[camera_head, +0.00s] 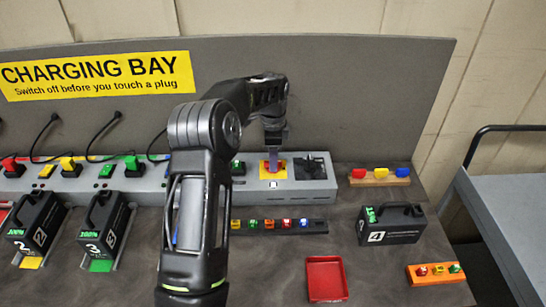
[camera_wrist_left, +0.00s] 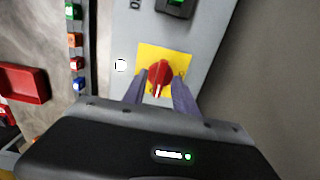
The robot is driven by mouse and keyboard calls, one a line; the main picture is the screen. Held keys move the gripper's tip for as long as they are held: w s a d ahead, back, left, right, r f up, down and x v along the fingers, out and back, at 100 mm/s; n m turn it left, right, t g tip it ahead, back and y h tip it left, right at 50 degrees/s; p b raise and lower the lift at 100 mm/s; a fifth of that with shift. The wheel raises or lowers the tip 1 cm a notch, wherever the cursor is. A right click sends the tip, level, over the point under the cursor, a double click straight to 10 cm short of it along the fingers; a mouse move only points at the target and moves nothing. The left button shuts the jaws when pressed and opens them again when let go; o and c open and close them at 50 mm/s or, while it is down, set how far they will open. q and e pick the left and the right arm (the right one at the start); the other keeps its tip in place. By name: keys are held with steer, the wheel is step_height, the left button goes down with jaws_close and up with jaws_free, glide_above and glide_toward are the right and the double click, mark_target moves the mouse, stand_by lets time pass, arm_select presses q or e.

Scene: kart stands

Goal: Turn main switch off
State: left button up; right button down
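The main switch is a red rotary knob (camera_wrist_left: 160,74) on a yellow plate (camera_wrist_left: 146,54), seen from close up in the left wrist view. A white mark on the knob points toward my gripper's palm. In the head view the yellow plate (camera_head: 265,175) sits on the right part of the grey power strip, with the knob largely hidden by my fingers. My left gripper (camera_wrist_left: 159,92) is open, one finger on each side of the knob; whether they touch it I cannot tell. It also shows at the plate in the head view (camera_head: 274,160). My right gripper is not in view.
Several black battery packs, such as number 4 (camera_head: 390,226), stand on the bench. A row of small coloured blocks (camera_head: 278,226) lies before the strip. A red tray (camera_head: 326,278) is in front. A grey panel (camera_head: 360,90) rises behind. A cart (camera_head: 510,200) stands at right.

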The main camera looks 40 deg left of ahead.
arm_select(q)
steer(key=shift+c, duration=0.3)
jaws_close()
